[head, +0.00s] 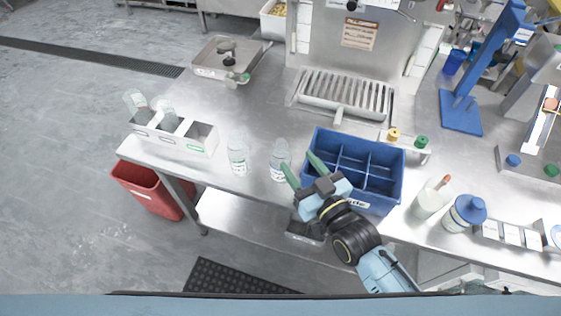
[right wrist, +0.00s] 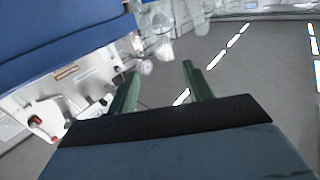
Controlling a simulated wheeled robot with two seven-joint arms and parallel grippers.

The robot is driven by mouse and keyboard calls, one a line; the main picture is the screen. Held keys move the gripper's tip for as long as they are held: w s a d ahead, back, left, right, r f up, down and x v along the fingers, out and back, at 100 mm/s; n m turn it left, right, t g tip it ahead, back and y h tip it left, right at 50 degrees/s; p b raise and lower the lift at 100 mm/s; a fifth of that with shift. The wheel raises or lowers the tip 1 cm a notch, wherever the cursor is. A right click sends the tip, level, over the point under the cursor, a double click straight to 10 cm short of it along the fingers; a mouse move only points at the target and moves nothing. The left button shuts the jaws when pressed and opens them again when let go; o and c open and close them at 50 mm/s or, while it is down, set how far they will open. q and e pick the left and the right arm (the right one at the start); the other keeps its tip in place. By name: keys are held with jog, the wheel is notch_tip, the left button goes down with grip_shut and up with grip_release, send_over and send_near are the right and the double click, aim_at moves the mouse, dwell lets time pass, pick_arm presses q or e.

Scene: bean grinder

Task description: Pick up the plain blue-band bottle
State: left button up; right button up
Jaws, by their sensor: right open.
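Two clear bottles stand upright on the steel table: one (head: 238,156) left of centre, and one (head: 280,158) close to the blue crate. Both have small pale labels; the band colours are too small to tell, so I cannot tell which is the plain blue-band one. My right gripper (head: 303,168) is open and empty. Its green fingers straddle the crate's left wall, just right of the nearer bottle. In the right wrist view, the open fingers (right wrist: 160,78) show nothing between them, and blurred clear bottles (right wrist: 158,38) show beyond. My left gripper is out of view.
The blue divided crate (head: 312,142) stands right of the bottles. A white bottle (head: 430,200) and a blue-capped one (head: 462,215) stand at the right. The table behind the bottles is clear.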

aim_at(284, 147)
jog(key=x, duration=0.8)
jog(key=shift+w+a+f, duration=0.1)
jog(key=shift+a+f, duration=0.1)
jog(key=shift+a, duration=0.15)
grip_shut()
